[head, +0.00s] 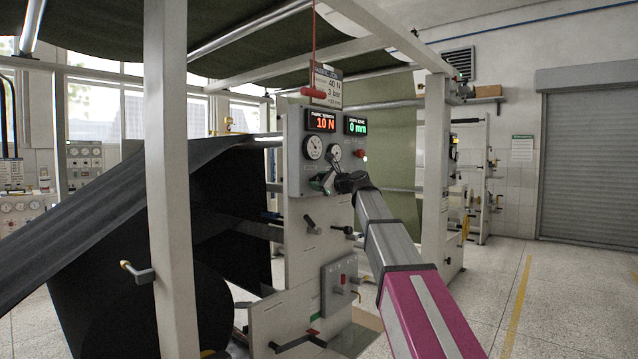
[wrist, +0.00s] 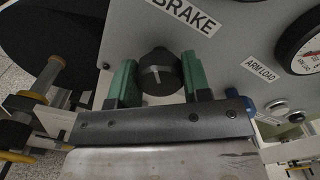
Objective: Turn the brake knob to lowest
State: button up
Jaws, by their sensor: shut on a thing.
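The black brake knob (wrist: 160,78) sits on the grey panel under the "BRAKE" label (wrist: 184,14) in the wrist view. A pale mark runs roughly across its face. My gripper (wrist: 159,84) is shut on the knob, one green finger on each side. In the head view my gripper (head: 324,183) is at the lower left of the control panel (head: 294,168), below the dials, and hides the knob. The red display (head: 321,121) on the panel reads 10 N. The green display (head: 356,126) reads 0 mm.
A gauge (wrist: 303,42) and an "ARM LOAD" label (wrist: 261,68) are right of the knob. A card (head: 326,85) and a red handle (head: 313,93) hang above the panel. A black lever (head: 312,223) is below. A white post (head: 167,150) stands at left. Floor at right is clear.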

jog(key=n, duration=0.5)
jog(key=shift+n, duration=0.3)
jog(key=n, duration=0.4)
jog(key=shift+n, duration=0.3)
jog(key=n, duration=0.8)
jog(key=shift+s+f+n, duration=0.1)
jog(key=shift+n, duration=0.5)
jog(key=o, duration=0.9)
jog(key=shift+o, duration=0.2)
jog(key=v, duration=1)
jog(key=shift+s+d, duration=0.25)
jog(key=shift+d, duration=0.1)
